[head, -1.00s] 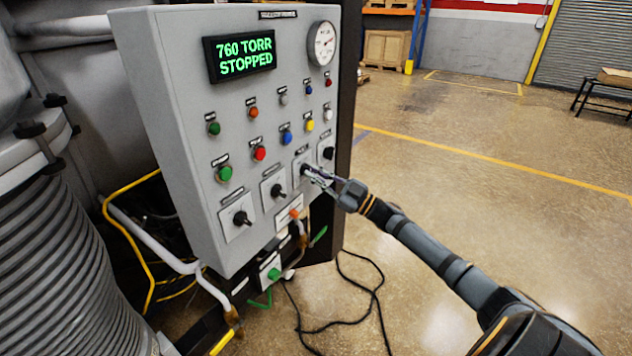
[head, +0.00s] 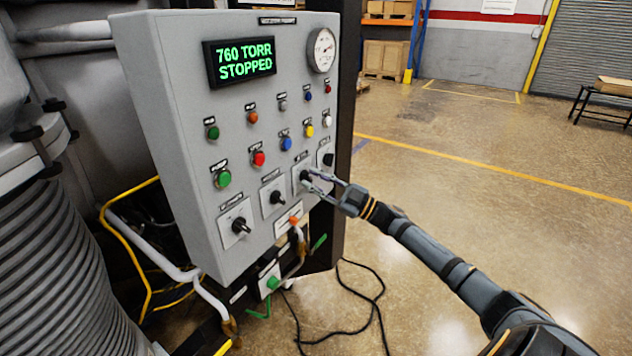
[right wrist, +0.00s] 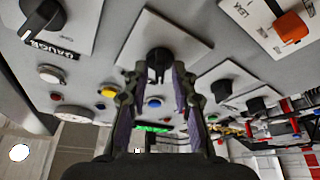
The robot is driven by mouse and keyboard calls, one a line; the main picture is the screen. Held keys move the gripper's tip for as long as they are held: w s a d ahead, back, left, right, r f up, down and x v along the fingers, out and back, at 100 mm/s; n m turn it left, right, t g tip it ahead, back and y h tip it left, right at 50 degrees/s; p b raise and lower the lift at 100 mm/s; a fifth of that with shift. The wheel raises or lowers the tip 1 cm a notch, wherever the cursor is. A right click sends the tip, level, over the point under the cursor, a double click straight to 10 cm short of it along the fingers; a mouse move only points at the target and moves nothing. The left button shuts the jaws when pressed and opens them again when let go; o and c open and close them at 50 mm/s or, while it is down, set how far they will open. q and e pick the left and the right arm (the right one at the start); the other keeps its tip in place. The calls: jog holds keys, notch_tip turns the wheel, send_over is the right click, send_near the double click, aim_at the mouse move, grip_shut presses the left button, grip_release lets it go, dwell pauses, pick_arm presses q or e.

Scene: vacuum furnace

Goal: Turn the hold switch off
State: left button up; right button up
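The grey control panel (head: 185,130) carries a row of black rotary switches on white plates. The third switch from the left (head: 305,175) is the one at my right gripper; its label is too small to read, so I cannot confirm it is the hold switch. In the right wrist view this black knob (right wrist: 158,62) lies between and just beyond the fingertips, its grip bar pointing down in the picture. My right gripper (head: 313,182) is open, fingers spread on either side of the knob, with no clear contact. It also shows in the right wrist view (right wrist: 155,82). My left gripper is out of view.
Neighbouring switches are close: one to the left (head: 276,197) and the gauge switch (right wrist: 40,18). Coloured buttons (head: 259,159) sit above. The display (head: 240,59) reads 760 TORR STOPPED. An orange-handled valve (head: 294,221) is below. Open floor lies to the right.

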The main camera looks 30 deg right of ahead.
jog(key=shift+s+f, duration=0.1)
jog(key=v, duration=0.7)
jog(key=shift+s+d, duration=0.1)
jog(key=shift+d, duration=0.05)
dwell(0.3)
